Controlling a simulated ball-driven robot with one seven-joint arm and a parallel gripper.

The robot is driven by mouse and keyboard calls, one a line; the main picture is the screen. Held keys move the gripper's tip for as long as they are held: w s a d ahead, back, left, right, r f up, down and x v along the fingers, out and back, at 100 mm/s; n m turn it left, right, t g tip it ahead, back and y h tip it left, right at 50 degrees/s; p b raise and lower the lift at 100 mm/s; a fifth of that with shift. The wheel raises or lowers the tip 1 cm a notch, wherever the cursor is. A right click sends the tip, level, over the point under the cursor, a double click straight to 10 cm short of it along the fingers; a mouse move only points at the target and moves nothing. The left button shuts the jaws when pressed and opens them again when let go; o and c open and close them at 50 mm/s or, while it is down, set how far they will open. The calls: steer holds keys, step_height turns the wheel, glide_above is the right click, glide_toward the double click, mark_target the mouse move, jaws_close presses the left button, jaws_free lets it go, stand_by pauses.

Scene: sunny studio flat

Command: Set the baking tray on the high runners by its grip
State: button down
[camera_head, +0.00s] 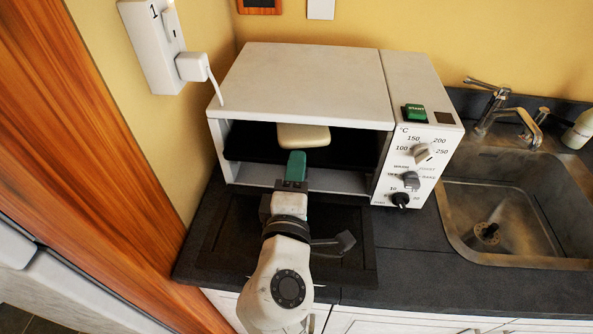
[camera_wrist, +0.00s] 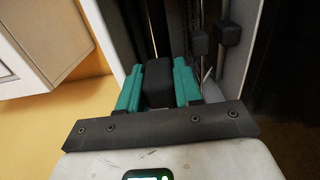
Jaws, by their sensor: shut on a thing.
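The black baking tray (camera_head: 252,142) is inside the open white oven (camera_head: 310,84), lying roughly level with open space beneath it. Its runners are hidden, so I cannot tell whether it rests on them. A cream block (camera_head: 303,136) shows at the middle of the tray. My gripper (camera_head: 296,160) is at the oven's mouth, in front of the tray's middle. In the wrist view, my gripper's green fingers (camera_wrist: 158,88) are shut on the tray's black grip (camera_wrist: 157,80). In the head view, the fingers hide the grip.
The oven's dark door (camera_head: 345,250) lies folded down over the counter below my arm. The control panel with its knobs (camera_head: 411,180) is right of the opening. A sink (camera_head: 520,215) with a tap is further right. A wood panel (camera_head: 110,150) borders the left side.

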steer(key=shift+f, duration=0.1)
steer(key=shift+c, duration=1.4)
jaws_free()
steer(key=shift+s, duration=0.15)
steer(key=s, duration=1.1)
steer(key=shift+s+a, duration=0.2)
steer(key=shift+s, duration=0.2)
stand_by(0.4)
